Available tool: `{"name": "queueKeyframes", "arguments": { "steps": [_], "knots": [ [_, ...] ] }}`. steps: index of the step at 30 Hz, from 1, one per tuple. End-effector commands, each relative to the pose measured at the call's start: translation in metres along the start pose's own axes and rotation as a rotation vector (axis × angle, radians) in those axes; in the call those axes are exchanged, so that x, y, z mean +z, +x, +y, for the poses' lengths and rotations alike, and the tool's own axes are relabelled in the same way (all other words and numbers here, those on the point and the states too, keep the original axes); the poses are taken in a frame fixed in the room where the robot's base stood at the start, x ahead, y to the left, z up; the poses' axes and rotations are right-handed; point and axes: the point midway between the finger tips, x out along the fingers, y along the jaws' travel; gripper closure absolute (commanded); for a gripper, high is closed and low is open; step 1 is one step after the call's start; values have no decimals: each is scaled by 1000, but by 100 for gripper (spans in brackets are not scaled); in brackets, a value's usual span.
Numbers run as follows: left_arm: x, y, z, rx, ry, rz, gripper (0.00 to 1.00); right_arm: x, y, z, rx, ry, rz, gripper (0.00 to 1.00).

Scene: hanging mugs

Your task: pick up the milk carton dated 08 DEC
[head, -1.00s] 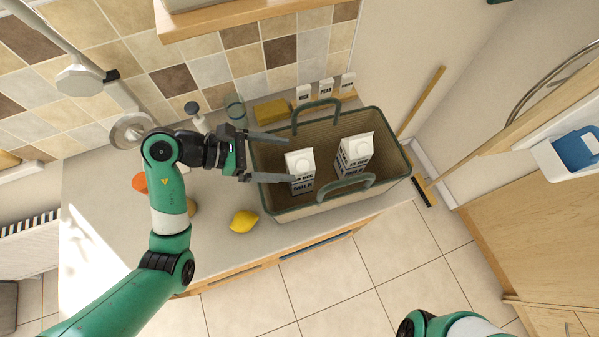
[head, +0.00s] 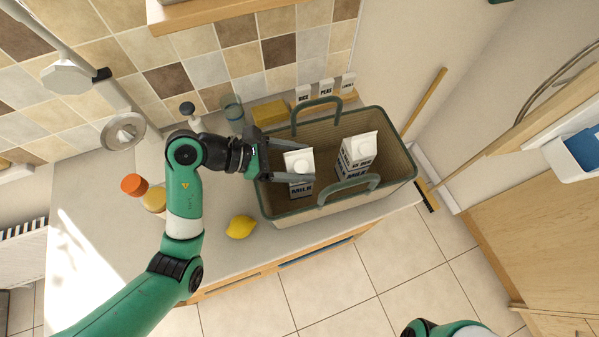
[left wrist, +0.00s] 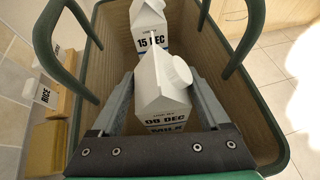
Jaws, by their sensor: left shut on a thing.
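A white milk carton (head: 299,164) stands at the left in the basket. Its date looks like 08 DEC in the left wrist view (left wrist: 166,100), though the second digit is hard to read. My left gripper (head: 306,164) has reached in from the left and is shut on this carton, one finger on each side of its upper part. A second milk carton (head: 356,156) stands to the right in the basket; it shows behind the first in the left wrist view (left wrist: 149,38), printed 15 DEC. My right gripper is out of view.
The basket (head: 405,178) has green rims and two raised handles, the front one (head: 348,189) close to the cartons.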

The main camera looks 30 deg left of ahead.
Motion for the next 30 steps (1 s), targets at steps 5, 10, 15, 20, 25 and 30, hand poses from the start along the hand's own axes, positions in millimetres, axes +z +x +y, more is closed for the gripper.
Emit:
{"name": "queueKeyframes", "arguments": {
  "steps": [5, 10, 15, 20, 25, 30],
  "knots": [
    [0, 0, 0, -1, -2, 1, 95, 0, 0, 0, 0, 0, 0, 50],
    [0, 0, 0, -2, -2, 1, 100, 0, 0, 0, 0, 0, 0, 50],
    [0, 0, 0, -2, -2, 1, 100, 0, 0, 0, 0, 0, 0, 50],
    [1, 0, 0, -1, 0, -2, 100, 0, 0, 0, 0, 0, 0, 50],
    [7, -3, 0, 0, 2, -3, 100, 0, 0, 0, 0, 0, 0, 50],
    [34, -18, 1, 3, 8, -5, 100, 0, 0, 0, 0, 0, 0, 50]
  ]
}}
